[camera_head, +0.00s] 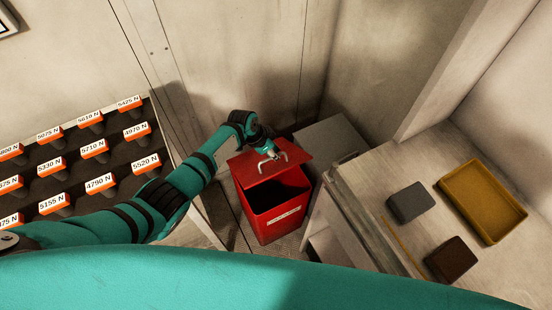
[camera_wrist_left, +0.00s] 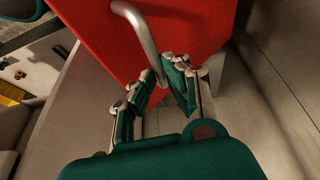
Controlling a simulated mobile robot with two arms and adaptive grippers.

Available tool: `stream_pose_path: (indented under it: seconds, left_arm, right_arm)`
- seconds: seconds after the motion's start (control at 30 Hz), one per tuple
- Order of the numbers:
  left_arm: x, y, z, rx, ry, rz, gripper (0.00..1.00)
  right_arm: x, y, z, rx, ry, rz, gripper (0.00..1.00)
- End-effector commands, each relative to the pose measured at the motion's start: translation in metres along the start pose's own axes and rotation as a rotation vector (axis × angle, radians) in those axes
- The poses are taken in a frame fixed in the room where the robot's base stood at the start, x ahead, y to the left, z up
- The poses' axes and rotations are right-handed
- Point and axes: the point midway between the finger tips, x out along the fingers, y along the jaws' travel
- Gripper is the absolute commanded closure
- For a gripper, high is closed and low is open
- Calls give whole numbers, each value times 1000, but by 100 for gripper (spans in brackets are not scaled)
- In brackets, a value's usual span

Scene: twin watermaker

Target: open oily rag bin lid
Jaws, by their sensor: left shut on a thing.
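The red oily rag bin (camera_head: 280,222) stands on the floor in the corner, with a white label on its front. Its red lid (camera_head: 256,170) is raised at the front, and the dark inside of the bin shows below it. My left gripper (camera_head: 268,154) is at the lid's metal handle. In the left wrist view, my left gripper (camera_wrist_left: 165,78) is shut on the grey bent handle (camera_wrist_left: 140,28), whose lower end runs between the fingers, with the red lid (camera_wrist_left: 190,30) behind. My right gripper is not in view.
A grey box-like unit (camera_head: 330,140) stands right beside the bin. Right of it, a worktop (camera_head: 390,165) holds a yellow tray (camera_head: 484,200), a grey block (camera_head: 411,202) and a brown block (camera_head: 452,260). A rack of orange-labelled holders (camera_head: 85,160) is at left. Walls close in behind the bin.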

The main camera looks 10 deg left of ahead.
Motion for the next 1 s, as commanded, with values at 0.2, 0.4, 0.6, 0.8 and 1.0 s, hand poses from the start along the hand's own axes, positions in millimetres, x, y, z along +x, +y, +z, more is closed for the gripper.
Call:
stream_pose_path:
  seconds: [0.2,0.4,0.6,0.8,1.0]
  left_arm:
    - [-2,-10,5,-2,-4,-20,100]
    - [-1,-10,5,-3,-5,-19,100]
    - [-1,-9,6,-2,-7,-17,66]
    - [-1,-7,4,-1,-6,-13,66]
    - [-1,-6,3,-1,-4,-11,66]
  right_arm:
    - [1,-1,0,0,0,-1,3]
    - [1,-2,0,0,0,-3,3]
    - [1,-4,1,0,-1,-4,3]
    - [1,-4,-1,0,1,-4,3]
    - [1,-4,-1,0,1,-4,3]
